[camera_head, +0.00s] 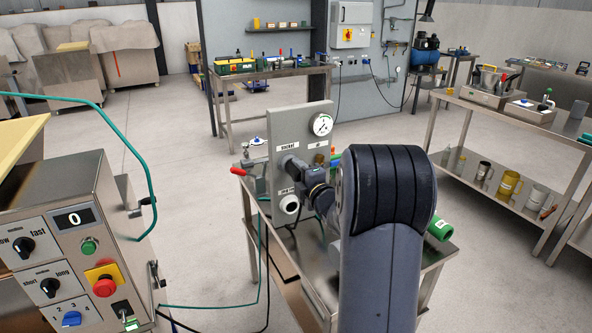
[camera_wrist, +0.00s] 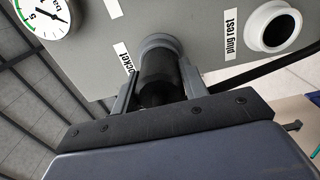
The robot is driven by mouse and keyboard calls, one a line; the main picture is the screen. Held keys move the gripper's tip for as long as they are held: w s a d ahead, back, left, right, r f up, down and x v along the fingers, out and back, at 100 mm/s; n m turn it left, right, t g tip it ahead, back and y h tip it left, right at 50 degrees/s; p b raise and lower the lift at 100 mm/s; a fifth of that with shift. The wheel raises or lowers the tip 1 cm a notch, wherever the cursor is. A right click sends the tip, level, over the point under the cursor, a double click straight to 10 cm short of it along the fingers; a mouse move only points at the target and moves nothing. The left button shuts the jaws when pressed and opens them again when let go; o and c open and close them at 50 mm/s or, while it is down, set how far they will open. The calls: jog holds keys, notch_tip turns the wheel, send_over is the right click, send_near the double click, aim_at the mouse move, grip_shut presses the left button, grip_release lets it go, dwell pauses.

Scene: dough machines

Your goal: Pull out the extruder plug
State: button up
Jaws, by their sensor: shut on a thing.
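The extruder plug (camera_wrist: 158,78) is a black cylinder in the wrist view. My gripper (camera_wrist: 156,92) is shut on it, one grey finger on each side. The plug's far end meets the round grey socket (camera_wrist: 157,43) on the grey panel; how deep it sits inside is hidden. The white ring of the plug rest (camera_wrist: 272,27) is empty, to the right of the socket. In the head view my gripper (camera_head: 298,168) is at the panel (camera_head: 286,125), and my arm hides part of the stand.
A pressure gauge (camera_head: 320,124) is on the panel. A red-handled valve (camera_head: 239,172) is at its left. A green hose (camera_head: 130,150) and a control box (camera_head: 70,235) stand at the left. A metal table (camera_head: 440,255) carries the panel. The floor around is mostly clear.

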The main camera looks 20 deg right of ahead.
jog(key=shift+c, duration=1.3)
jog(key=shift+s, duration=0.4)
jog(key=shift+s+b, duration=0.6)
jog(key=shift+s, duration=0.65)
jog(key=shift+d, duration=0.1)
jog(key=s+b, duration=0.2)
jog(key=s, duration=0.4)
jog(key=shift+s, duration=0.15)
jog(key=shift+d, duration=0.1)
